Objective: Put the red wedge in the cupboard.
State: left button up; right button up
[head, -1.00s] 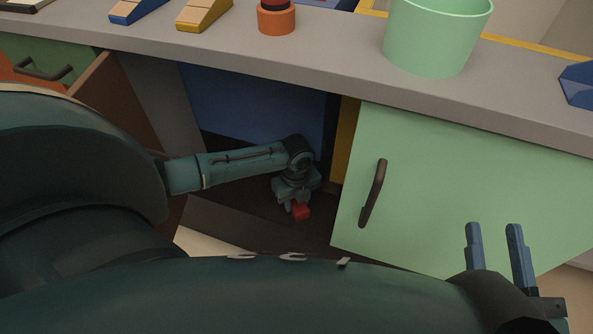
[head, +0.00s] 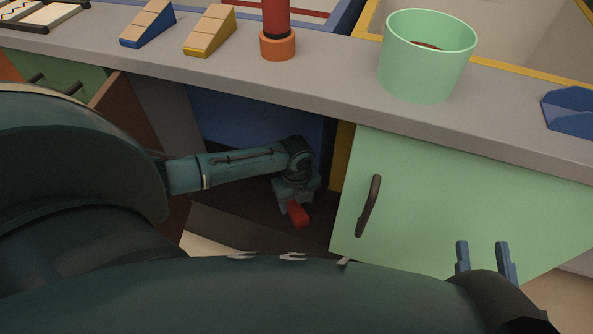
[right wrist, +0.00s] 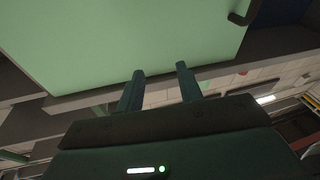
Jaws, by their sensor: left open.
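The cupboard is open on its left side, with a blue inner wall (head: 235,122) and a dark floor below the grey counter. My left gripper (head: 293,203) reaches inside it from the left and is open. The small red wedge (head: 299,215) is right at its fingertips, low in the cupboard. The gripper partly hides it, and I cannot tell whether they touch. My right gripper (head: 484,262) is open and empty in front of the green panel; its two fingers also show in the right wrist view (right wrist: 160,82).
A green panel (head: 440,200) with a dark handle (head: 369,206) closes the cupboard's right side.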

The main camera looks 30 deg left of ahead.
jog(key=g+h+p, duration=0.1)
jog(key=p, duration=0.1)
jog(key=d+m+g+h+p, duration=0.1)
jog(key=p, duration=0.2)
jog(key=d+g+h+p, duration=0.1)
jog(key=g+p, duration=0.1)
jog(key=shift+s+d+m, duration=0.2)
jog(key=shift+s+m, duration=0.1)
jog(key=shift+m, duration=0.1)
jog(key=shift+f, duration=0.1)
